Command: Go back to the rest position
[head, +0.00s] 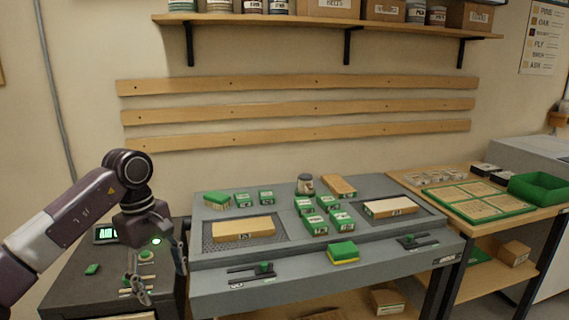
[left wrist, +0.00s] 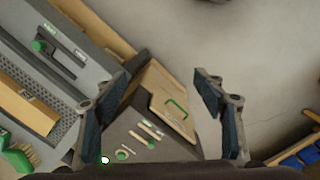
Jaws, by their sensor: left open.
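My left gripper (head: 160,275) is at the left of the head view, its arm coming in from the left edge. It hangs in front of the dark side cabinet (head: 70,283) at the left end of the grey bench. In the left wrist view its two fingers (left wrist: 163,117) are spread wide with nothing between them. Beyond them lies the dark cabinet top with small tools, and a tan panel with a green handle (left wrist: 176,112). My right gripper is in neither view.
The grey bench (head: 330,275) holds wooden blocks (head: 243,229), several green-and-white boxes (head: 314,223), a jar (head: 305,184) and a green-yellow sponge-like block (head: 343,253). A wooden table with a green bin (head: 540,188) stands at the right. A shelf (head: 330,25) runs above.

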